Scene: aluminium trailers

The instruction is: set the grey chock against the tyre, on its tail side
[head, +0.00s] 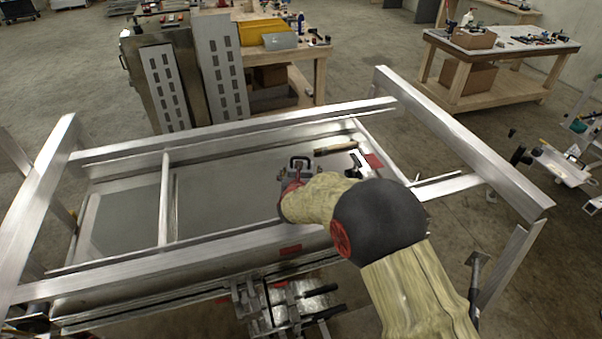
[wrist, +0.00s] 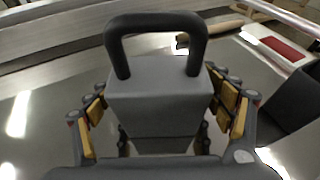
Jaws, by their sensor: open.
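The grey chock (wrist: 160,102) is a block with a black loop handle on top, seen close up in the wrist view. It lies in the trailer bed; its handle (head: 300,162) shows just beyond my arm in the head view. My gripper (wrist: 163,118) is open, with its yellow-padded fingers on either side of the chock. Small gaps seem to show beside the block, and its lower part is partly hidden. In the head view my arm covers most of the gripper. I cannot make out the tyre in either view.
Aluminium trailer rails (head: 240,128) surround the bed. A wooden-handled item (head: 335,147) and a red patch (head: 374,161) lie beyond the chock. A dark block-like shape (wrist: 294,100) stands close at right in the wrist view. The bed's left part is clear.

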